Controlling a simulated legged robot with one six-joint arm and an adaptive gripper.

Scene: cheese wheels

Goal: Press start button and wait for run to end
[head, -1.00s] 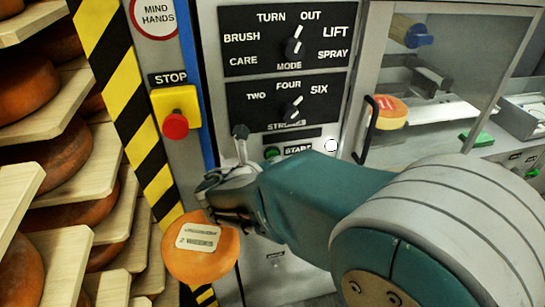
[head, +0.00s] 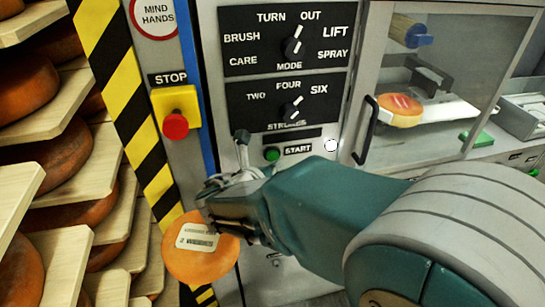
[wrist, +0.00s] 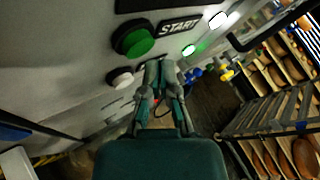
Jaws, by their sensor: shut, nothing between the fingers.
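The green start button (head: 271,154) sits left of the START label on the grey control panel, and the wrist view shows it large at upper left (wrist: 133,39). My gripper (wrist: 160,72) is shut and empty. In the wrist view its fingertips are below and right of the button, apart from it in the picture. In the head view my gripper (head: 212,196) is below and left of the button. A round white lamp (head: 331,145) right of the label looks bright. Behind the machine window, an orange cheese wheel (head: 400,106) rests on a pale arm.
A red stop button (head: 175,125) on a yellow box is left of the panel. A labelled cheese wheel (head: 200,262) shows just below my gripper. A small lever (head: 242,140) juts out near the start button. Shelves of cheese (head: 50,150) stand at left.

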